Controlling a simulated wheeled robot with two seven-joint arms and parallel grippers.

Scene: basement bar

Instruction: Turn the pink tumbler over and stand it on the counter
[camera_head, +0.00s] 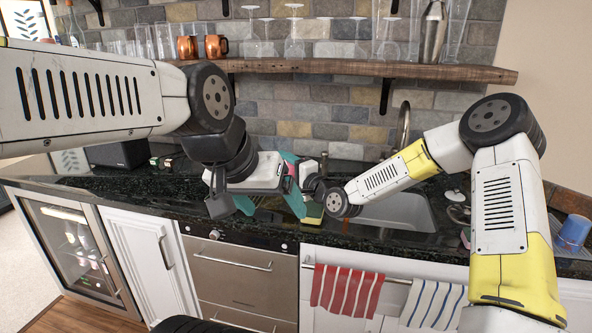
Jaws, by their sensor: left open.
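I cannot make out the pink tumbler for certain. A small pinkish patch (285,187) shows among teal shapes (294,204) between my two grippers, too small and covered to identify. My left gripper (229,206) is open above the counter (150,190), its dark fingers pointing down. Its white body covers part of the counter behind. My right gripper (308,182) is close beside it, to the right, in front of the teal shapes; its fingers are not clear and I cannot tell what, if anything, is between them.
The sink (400,212) and faucet (403,130) lie behind my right forearm. A blue cup (574,232) is at the far right of the counter. Glasses and copper mugs (216,46) stand on the wooden shelf (350,69) above. The counter's left part holds a dark box (120,154).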

